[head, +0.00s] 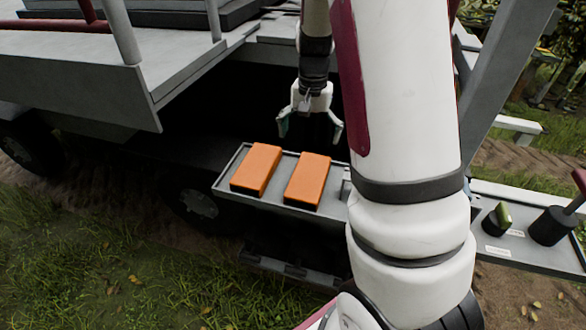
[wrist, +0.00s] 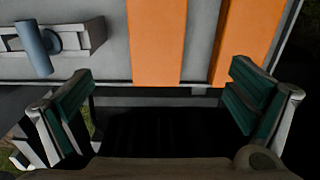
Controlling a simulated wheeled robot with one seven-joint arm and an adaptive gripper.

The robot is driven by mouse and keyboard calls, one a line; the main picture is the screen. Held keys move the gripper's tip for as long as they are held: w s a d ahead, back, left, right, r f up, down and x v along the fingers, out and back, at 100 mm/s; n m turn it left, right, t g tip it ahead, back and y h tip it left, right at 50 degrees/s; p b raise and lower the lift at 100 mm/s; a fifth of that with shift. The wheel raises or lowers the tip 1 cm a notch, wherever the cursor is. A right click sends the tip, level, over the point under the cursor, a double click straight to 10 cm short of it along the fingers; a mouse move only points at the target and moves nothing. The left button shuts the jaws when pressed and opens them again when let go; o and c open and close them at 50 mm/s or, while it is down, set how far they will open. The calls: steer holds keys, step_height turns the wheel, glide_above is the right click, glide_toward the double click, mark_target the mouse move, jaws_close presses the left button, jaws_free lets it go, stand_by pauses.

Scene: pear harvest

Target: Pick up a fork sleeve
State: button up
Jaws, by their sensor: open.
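Two orange block-shaped fork sleeves lie side by side on a grey tray (head: 223,184): the left sleeve (head: 257,168) and the right sleeve (head: 308,179). In the wrist view, one sleeve (wrist: 156,42) shows near the top middle and the other (wrist: 246,38) to its right. Both are cut off by the top edge. My gripper (head: 310,130) is open and empty, with its green-padded fingers spread at the tray's far side. In the wrist view the open fingers (wrist: 160,92) reach toward the tray edge, apart from the sleeves.
A grey bracket with a blue-grey cylinder (wrist: 36,46) stands beside the sleeves. A grey machine deck (head: 90,75) is at the upper left. A panel with a green switch (head: 503,215) and a dark lever base (head: 552,226) is at right. Grass lies in front.

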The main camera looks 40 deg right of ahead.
glide_toward(309, 175)
steer(key=f, duration=0.5)
steer(key=shift+w+d+f, duration=0.1)
steer(key=shift+w+d, duration=0.1)
steer(key=shift+w, duration=0.15)
steer(key=shift+s+a+f, duration=0.1)
steer(key=shift+f, duration=1.25)
steer(key=shift+s+a+f, duration=0.1)
steer(key=shift+f, duration=1.25)
steer(key=c, duration=1.4)
